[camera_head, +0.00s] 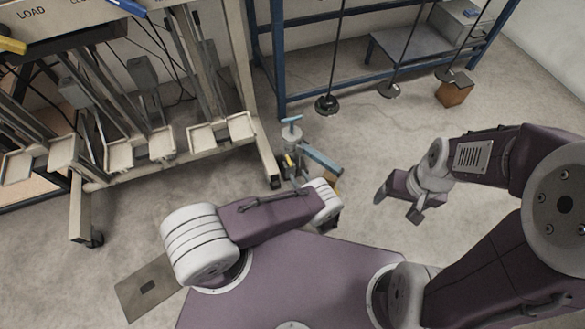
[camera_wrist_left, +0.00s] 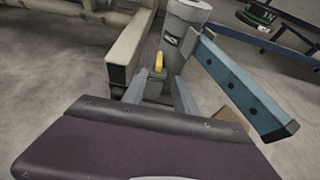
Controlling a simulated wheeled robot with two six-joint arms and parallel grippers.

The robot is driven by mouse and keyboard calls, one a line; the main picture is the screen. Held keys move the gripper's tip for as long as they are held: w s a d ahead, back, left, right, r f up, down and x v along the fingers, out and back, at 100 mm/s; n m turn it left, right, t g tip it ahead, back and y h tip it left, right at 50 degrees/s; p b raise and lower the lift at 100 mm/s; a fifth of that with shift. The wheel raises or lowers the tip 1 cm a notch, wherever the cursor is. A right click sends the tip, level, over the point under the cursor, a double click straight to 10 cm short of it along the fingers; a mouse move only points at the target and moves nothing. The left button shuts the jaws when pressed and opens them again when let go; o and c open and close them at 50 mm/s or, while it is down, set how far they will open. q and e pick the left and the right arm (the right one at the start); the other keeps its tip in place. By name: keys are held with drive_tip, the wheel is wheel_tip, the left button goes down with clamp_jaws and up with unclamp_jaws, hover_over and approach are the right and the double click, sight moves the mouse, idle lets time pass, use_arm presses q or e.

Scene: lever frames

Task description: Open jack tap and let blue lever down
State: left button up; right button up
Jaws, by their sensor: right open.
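The grey jack (camera_head: 292,142) stands on the floor by the frame's right foot, with a light-blue T-shaped top. Its yellow tap (camera_wrist_left: 159,61) shows low on the grey body in the left wrist view. A blue bar (camera_wrist_left: 240,85) slopes out to the right beside the jack. A blue lever (camera_head: 130,6) shows at the top edge of the head view, partly cut off. My left gripper (camera_wrist_left: 160,90) is open, its fingers apart just short of the tap. My right gripper (camera_head: 399,204) is open and empty over bare floor, right of the jack.
A beige frame (camera_head: 262,140) with levers and pale trays fills the left; a yellow lever (camera_head: 12,45) is at its top left. A blue rack (camera_head: 280,60) stands behind, with hanging weights and a brown block (camera_head: 455,93). Floor at centre right is clear.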

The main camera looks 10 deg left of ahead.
sight(291, 165)
use_arm(q)
drive_tip(key=b+x, duration=0.2)
drive_tip(key=x, duration=0.2)
drive_tip(key=b+x, duration=0.1)
drive_tip(key=x, duration=0.3)
drive_tip(key=shift+s+f+b, duration=0.2)
drive_tip(key=shift+b, duration=0.2)
drive_tip(key=shift+w+a, duration=0.15)
drive_tip(key=shift+w, duration=0.05)
drive_tip(key=shift+r, duration=0.1)
drive_tip(key=shift+c, duration=0.3)
clamp_jaws()
drive_tip(key=shift+w+b, duration=0.1)
drive_tip(key=shift+b, duration=0.2)
drive_tip(key=shift+w+d+n+g+y+b, duration=0.15)
drive_tip(key=shift+n+g+y+b, duration=0.55)
drive_tip(key=shift+b, duration=1.1)
drive_tip(key=shift+w+d+n+g+y+b, duration=0.2)
drive_tip(key=shift+n+g+y+b, duration=0.55)
drive_tip(key=shift+b, duration=1.05)
drive_tip(key=shift+w+d+n+g+y+b, duration=0.15)
drive_tip(key=shift+n+g+y+b, duration=0.4)
drive_tip(key=shift+b, duration=1.25)
